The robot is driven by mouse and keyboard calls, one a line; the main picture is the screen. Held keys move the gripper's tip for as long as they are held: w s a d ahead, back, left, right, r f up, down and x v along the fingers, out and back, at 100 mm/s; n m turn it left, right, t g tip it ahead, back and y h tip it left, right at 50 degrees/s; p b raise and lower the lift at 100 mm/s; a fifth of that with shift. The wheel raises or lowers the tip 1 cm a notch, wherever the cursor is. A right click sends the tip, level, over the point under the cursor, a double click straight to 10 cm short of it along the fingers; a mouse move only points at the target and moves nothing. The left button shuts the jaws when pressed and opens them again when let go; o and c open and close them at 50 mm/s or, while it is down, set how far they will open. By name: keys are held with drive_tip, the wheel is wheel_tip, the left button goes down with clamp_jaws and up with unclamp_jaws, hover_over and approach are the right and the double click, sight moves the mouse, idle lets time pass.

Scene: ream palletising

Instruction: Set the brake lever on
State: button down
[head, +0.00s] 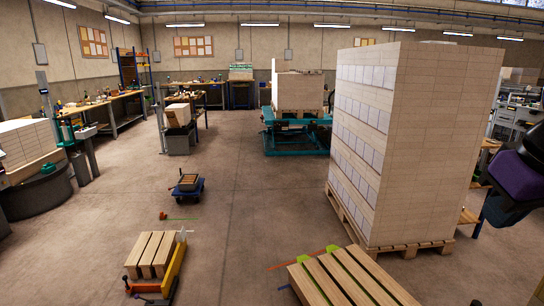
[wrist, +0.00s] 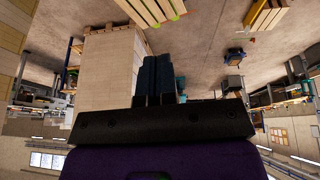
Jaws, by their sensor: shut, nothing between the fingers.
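I cannot pick out a brake lever for certain in either view. A small blue trolley (head: 187,188) with a box on it stands on the floor left of centre in the head view, and it also shows small in the wrist view (wrist: 236,53). Purple and black parts of my arm show at the head view's right edge.
A tall stack of reams (head: 420,140) on a pallet blocks the right side. An empty slatted pallet (head: 350,278) with green pieces lies at the front. A teal lift table (head: 297,138) with a part stack stands behind. Floor (head: 235,235) between them is clear.

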drive_tip(key=shift+s+a+m+t, duration=0.15)
drive_tip(key=shift+s+m+t, duration=0.1)
drive_tip(key=shift+s, duration=0.3)
drive_tip(key=shift+s+a+m+t, duration=0.15)
drive_tip(key=shift+s+m+t, duration=0.1)
drive_tip(key=shift+s, duration=0.3)
drive_tip(key=shift+w, duration=0.1)
